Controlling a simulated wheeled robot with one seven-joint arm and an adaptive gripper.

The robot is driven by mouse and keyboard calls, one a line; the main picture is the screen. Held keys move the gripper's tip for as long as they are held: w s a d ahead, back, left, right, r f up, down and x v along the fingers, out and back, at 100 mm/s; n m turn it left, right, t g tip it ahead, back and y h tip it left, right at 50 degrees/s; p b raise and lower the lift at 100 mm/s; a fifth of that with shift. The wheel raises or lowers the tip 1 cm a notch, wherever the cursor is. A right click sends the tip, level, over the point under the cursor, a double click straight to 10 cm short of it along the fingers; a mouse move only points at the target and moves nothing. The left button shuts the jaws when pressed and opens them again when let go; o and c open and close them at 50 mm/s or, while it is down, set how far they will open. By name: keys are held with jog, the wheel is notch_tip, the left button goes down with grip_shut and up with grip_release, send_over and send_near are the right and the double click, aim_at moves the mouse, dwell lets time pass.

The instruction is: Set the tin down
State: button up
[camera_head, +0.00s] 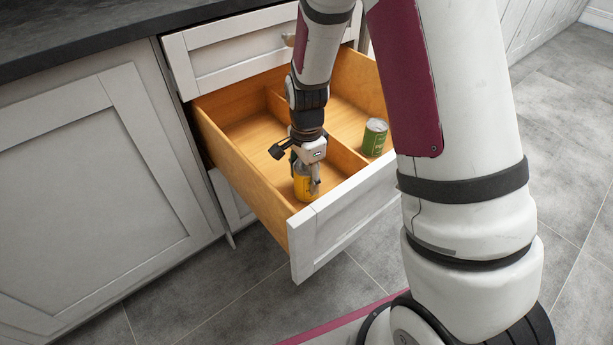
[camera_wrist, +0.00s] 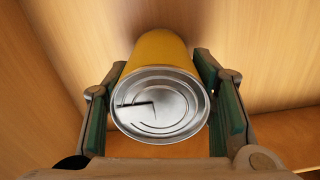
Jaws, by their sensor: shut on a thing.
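The yellow tin (camera_head: 302,187) is inside the open drawer (camera_head: 262,208), in its left compartment near the front panel. My gripper (camera_head: 307,181) points down and is shut on it. In the wrist view my gripper (camera_wrist: 162,100) has a finger pad on each side of the tin (camera_wrist: 160,55), whose silver lid faces the camera. The tin looks upright. I cannot tell whether its base touches the drawer floor.
A wooden divider (camera_head: 345,156) splits the drawer. A green tin (camera_head: 375,138) stands in the right compartment. The left compartment's floor (camera_head: 252,135) is clear behind the yellow tin. A closed drawer (camera_head: 235,52) lies above, under the dark worktop (camera_head: 85,28).

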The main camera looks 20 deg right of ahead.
jog(key=shift+f, duration=0.1)
jog(key=o, duration=1.5)
jog(key=shift+c, duration=0.2)
notch_tip(320, 180, up, 12)
jog(key=p, duration=0.4)
jog(key=shift+r, duration=0.25)
jog(key=s+r+n, duration=0.8)
jog(key=s+r, duration=0.7)
jog(key=s+r+n, duration=0.3)
jog(key=s+n, duration=0.5)
jog(key=s, duration=0.9)
jog(key=shift+s+a, duration=0.15)
